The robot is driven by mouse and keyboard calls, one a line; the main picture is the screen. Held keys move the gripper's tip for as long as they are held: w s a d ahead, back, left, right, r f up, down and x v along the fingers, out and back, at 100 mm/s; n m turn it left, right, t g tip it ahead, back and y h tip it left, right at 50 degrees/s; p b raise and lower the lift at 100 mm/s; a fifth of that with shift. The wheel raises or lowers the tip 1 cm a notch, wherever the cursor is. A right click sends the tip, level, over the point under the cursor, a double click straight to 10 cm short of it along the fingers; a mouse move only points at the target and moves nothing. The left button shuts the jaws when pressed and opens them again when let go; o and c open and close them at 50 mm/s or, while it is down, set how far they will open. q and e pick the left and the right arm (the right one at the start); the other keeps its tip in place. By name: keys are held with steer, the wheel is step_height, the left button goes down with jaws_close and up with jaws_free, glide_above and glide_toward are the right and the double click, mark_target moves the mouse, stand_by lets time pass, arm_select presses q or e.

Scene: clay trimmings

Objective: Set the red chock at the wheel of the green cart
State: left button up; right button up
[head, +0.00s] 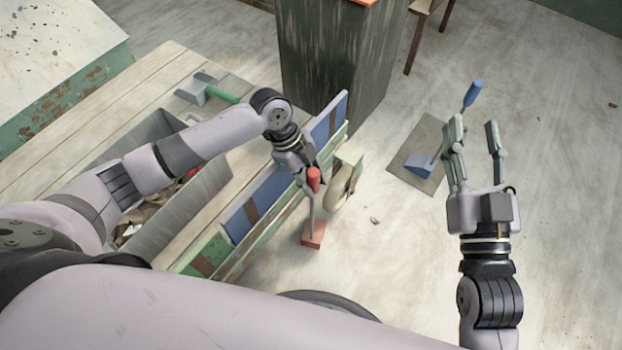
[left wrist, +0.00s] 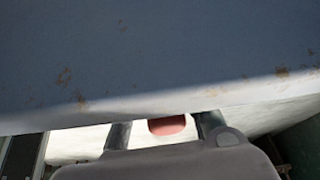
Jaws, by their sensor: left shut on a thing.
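The red chock (head: 313,236) has a block at the bottom of a thin rod and a red handle (head: 314,179) on top. My left gripper (head: 308,172) is shut on the handle. The left wrist view shows a red part (left wrist: 167,125) between the fingers. The chock is upright beside the green cart (head: 208,254), a little in front of and left of its pale wheel (head: 342,186), with a gap between them. I cannot tell if the block touches the floor. My right gripper (head: 477,140) is open and empty over the floor.
A blue panel (head: 258,206) stands along the cart's side, close to my left gripper. A blue chock (head: 419,163) lies on a dark mat (head: 408,181). A grey bin (head: 205,184) and a green-handled chock (head: 190,88) are on the cart's planks. A dark cabinet (head: 335,55) stands behind.

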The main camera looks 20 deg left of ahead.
arm_select(q)
steer(key=shift+a+f, duration=0.1)
steer(key=shift+f, duration=0.15)
steer(key=o, duration=1.2)
steer(key=shift+c, duration=0.2)
steer(key=shift+a+r, duration=0.1)
steer(key=shift+r, duration=0.15)
steer(key=v, duration=1.1)
steer(key=shift+r, duration=0.3)
